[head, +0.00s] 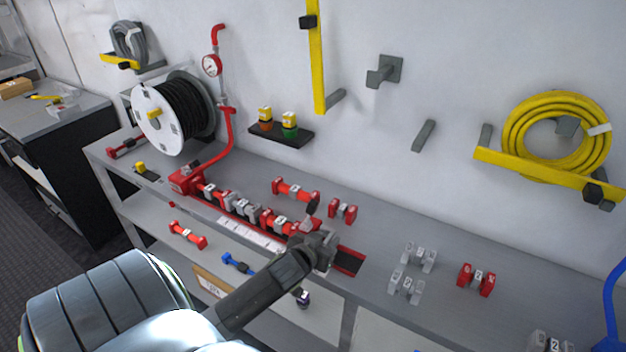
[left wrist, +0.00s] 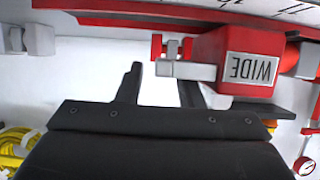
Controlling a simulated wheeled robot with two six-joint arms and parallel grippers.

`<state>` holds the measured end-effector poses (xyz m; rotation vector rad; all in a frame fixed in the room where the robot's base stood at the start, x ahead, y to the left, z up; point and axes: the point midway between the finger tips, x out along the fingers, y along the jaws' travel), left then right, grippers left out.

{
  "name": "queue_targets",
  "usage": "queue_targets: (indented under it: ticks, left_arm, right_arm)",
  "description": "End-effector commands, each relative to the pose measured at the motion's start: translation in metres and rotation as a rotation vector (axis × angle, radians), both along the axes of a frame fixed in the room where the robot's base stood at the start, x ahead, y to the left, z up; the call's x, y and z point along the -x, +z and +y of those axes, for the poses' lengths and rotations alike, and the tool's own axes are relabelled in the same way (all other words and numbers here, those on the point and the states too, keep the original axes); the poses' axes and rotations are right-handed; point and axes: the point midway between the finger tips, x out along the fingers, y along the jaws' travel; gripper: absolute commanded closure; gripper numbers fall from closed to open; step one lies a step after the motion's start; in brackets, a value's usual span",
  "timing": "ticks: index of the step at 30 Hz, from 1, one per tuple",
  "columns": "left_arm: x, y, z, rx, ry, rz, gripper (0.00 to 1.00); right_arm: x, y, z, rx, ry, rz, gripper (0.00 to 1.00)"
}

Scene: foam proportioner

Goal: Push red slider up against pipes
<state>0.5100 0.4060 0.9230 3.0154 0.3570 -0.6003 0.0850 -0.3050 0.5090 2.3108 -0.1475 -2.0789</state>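A red block labelled WIDE (left wrist: 245,62), which looks like the slider, shows upside down in the left wrist view. In the head view my left gripper (head: 318,243) is over the right part of the red rail (head: 350,261) and hides much of the slider. In the left wrist view its two fingers (left wrist: 162,88) are apart, close to the grey bar. I cannot tell whether they touch it. The row of red and grey pipes (head: 245,208) lies along the rail to the left.
A hose reel (head: 158,118) and a red standpipe stand at the rail's left end. Loose red couplings (head: 295,191) lie behind the rail. Grey fittings (head: 418,257) and a red fitting (head: 476,279) stand on the bench to the right. The rail's right end is bare.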

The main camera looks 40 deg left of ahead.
Motion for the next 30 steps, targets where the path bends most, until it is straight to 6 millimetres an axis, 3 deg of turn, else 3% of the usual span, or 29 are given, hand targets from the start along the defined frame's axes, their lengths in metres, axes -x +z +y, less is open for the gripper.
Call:
queue_targets:
  ticks: [5, 24, 30]
  left_arm:
    - [0.019, 0.006, -0.004, -0.002, -0.001, 0.0, 0.66]
    - [0.127, 0.052, -0.03, -0.002, 0.0, 0.002, 0.66]
    - [0.148, 0.062, -0.035, 0.0, 0.0, 0.002, 0.66]
  right_arm:
    - [0.0, -0.003, 0.0, 0.001, 0.0, 0.0, 0.64]
    - [0.0, -0.017, -0.003, 0.003, 0.001, 0.0, 0.64]
    - [0.0, -0.019, -0.003, 0.003, 0.001, 0.0, 0.64]
